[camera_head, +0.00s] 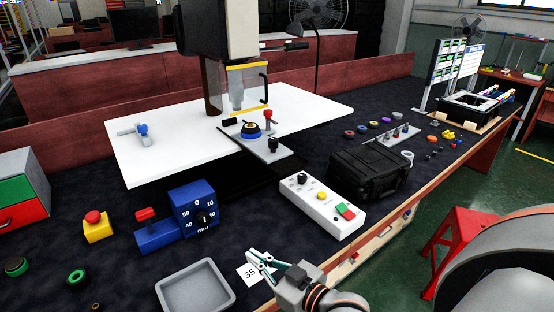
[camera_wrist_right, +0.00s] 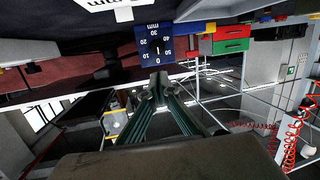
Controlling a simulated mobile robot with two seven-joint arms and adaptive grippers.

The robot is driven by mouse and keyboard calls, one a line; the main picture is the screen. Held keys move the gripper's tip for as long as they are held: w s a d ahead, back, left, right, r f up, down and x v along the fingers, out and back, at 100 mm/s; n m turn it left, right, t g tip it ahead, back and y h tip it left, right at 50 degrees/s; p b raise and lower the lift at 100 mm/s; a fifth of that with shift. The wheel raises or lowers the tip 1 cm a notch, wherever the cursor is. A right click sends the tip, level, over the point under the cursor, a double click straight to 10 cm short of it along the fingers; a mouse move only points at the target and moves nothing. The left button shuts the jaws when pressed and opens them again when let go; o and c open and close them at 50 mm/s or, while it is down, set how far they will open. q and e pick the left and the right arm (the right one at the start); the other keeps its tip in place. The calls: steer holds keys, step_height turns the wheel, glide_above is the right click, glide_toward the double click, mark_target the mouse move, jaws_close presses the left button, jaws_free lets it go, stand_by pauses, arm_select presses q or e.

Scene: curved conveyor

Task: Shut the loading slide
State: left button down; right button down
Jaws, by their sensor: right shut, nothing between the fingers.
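The loading slide (camera_head: 264,150) is a light grey plate under the press, with a blue-and-black fixture (camera_head: 250,130), a red-topped post and a black knob (camera_head: 273,145) on it. It sticks out past the front edge of the white press table (camera_head: 180,160). A clear guard with yellow edges (camera_head: 248,84) hangs above the fixture. My right gripper (camera_head: 257,261) is shut and empty, low over the front of the bench, well apart from the slide. Its green fingers also show in the right wrist view (camera_wrist_right: 158,84), where the slide cannot be made out. My left gripper is out of view.
Between the right gripper and the slide stands a white control box (camera_head: 322,205). A black case (camera_head: 369,172) sits to its right. A blue dial block (camera_head: 194,208), a grey tray (camera_head: 195,289) and a "35" card (camera_head: 248,276) lie to the left and front.

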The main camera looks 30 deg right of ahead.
steer(key=w+d+r+m+t+h, duration=0.25)
steer(key=d+r+m+t, duration=0.3)
steer(key=r, duration=0.65)
steer(key=w+d+r+m+t+h, duration=0.1)
steer(key=d+r+m+t+h, duration=0.4)
steer(key=r, duration=0.8)
steer(key=s+d+r+m+g+h, duration=0.1)
steer(key=d+r+m+g+h, duration=0.15)
steer(key=d+m+h, duration=0.4)
steer(key=s+d+r+m+g+h, duration=0.2)
steer(key=d+r+m+h, duration=0.1)
steer(key=d+m+h, duration=0.3)
steer(key=d+f+m+g+h, duration=0.2)
steer(key=d+m+g+h, duration=0.1)
steer(key=d+m+g, duration=1.05)
steer(key=m+t+y+b, duration=0.1)
steer(key=m+y, duration=0.1)
steer(key=y, duration=1.8)
glide_toward(272, 162)
step_height(272, 162, down, 4)
steer(key=shift+a+f, duration=0.15)
steer(key=shift+a, duration=0.05)
steer(key=w, duration=0.2)
steer(key=shift+w, duration=1.1)
